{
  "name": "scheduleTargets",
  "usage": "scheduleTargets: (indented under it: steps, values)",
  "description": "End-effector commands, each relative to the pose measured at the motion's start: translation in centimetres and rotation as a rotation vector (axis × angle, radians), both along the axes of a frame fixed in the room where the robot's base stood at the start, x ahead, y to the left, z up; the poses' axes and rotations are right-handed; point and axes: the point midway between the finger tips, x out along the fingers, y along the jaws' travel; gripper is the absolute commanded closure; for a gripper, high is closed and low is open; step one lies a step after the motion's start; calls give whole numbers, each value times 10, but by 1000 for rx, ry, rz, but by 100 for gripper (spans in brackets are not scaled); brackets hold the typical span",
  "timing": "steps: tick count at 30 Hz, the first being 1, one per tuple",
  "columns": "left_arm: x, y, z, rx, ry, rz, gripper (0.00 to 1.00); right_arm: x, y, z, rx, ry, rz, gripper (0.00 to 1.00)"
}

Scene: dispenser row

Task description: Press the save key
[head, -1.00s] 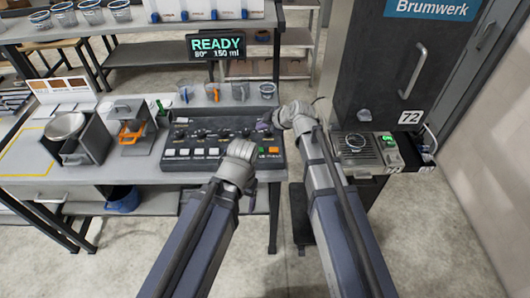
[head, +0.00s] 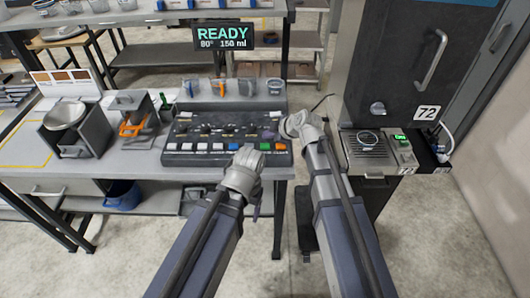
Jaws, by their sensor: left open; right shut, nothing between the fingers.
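The dark control panel (head: 190,157) lies on the grey table, with a row of knobs and a row of keys along its front. White keys (head: 202,147) sit at the left of the row, a green key (head: 265,147) and an orange key (head: 280,147) at the right. The key labels are too small to read, so I cannot tell which is save. My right gripper (head: 270,134) is shut and empty, over the panel's right end. My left gripper (head: 256,207) is open, lower in the picture by the table's front edge; its wrist hides a little of the panel's front edge.
A display (head: 223,36) behind the panel reads READY, 80°, 150 ml. A metal bowl holder (head: 66,117) and an orange-handled device (head: 133,125) stand left. A dark cabinet with a small scale-like unit (head: 367,147) stands right.

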Motion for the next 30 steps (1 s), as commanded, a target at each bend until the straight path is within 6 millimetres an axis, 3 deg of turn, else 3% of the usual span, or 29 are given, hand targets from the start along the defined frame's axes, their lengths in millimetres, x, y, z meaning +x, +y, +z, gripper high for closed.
scheduleTargets:
  steps: [1,6,30]
  values:
    - [0,0,-12,0,0,0,26,0,0,-12,0,0,0,100]
    - [0,0,-20,0,0,0,26,0,0,-20,0,1,1,100]
    - [0,0,-19,0,0,0,26,0,0,-19,0,1,1,100]
